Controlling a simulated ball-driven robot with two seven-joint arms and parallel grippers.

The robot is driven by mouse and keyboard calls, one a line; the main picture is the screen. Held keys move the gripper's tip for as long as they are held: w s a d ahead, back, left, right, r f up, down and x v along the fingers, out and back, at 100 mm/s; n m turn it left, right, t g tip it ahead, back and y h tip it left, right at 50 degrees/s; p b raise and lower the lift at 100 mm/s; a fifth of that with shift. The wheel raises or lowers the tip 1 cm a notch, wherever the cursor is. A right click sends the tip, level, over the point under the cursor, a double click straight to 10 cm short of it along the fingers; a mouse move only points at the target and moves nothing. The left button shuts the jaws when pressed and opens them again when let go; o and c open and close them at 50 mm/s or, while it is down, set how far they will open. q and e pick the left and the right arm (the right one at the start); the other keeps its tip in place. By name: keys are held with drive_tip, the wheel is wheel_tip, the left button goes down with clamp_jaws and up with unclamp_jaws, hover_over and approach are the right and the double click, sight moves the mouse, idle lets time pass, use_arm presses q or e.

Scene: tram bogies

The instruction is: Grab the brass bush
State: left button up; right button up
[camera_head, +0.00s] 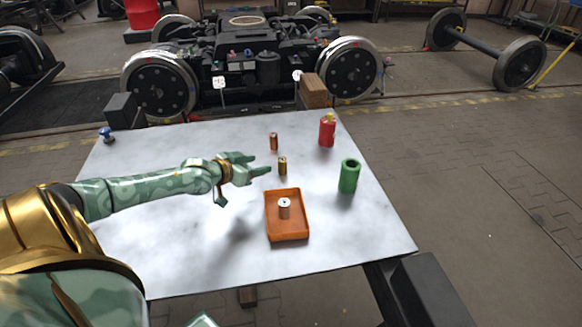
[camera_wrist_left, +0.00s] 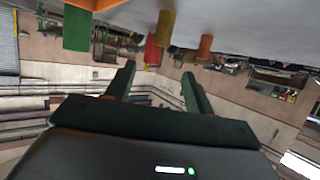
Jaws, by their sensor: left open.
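The brass bush (camera_head: 282,166), a small gold-coloured cylinder, stands upright on the white marbled table (camera_head: 180,245). In the left wrist view, which is upside down, the brass bush (camera_wrist_left: 166,27) hangs near the top, just above and beyond the gap between the fingers. My left gripper (camera_head: 260,164) is open and empty, just left of the bush with its fingers pointing towards it. The open fingers also show in the left wrist view (camera_wrist_left: 158,72). I see no contact with the bush. My right gripper is not in view.
A copper cylinder (camera_head: 273,141) stands just behind the bush. An orange tray (camera_head: 288,237) holding a silver-topped cylinder (camera_head: 284,208) lies in front. A blue knob (camera_head: 107,134) is far left.

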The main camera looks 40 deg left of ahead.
sight(280, 160)
use_arm(q)
drive_tip(key=b+x, duration=0.1)
drive_tip(key=x, duration=0.1)
drive_tip(key=b+x, duration=0.2)
drive_tip(key=x, duration=0.1)
drive_tip(key=shift+w+f, duration=0.2)
drive_tip(key=shift+f, duration=0.2)
drive_tip(key=shift+w+f+b, duration=0.15)
drive_tip(key=shift+w+b, duration=0.4)
drive_tip(key=shift+w, duration=0.2)
drive_tip(key=b+x, duration=0.4)
drive_tip(key=shift+w+f, duration=0.1)
drive_tip(key=shift+f, duration=0.3)
drive_tip(key=shift+w, duration=0.25)
drive_tip(key=shift+r, duration=0.15)
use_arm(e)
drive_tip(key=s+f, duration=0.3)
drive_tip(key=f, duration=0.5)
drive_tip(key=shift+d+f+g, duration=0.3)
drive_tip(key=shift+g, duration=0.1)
use_arm(q)
drive_tip(key=c, duration=1.1)
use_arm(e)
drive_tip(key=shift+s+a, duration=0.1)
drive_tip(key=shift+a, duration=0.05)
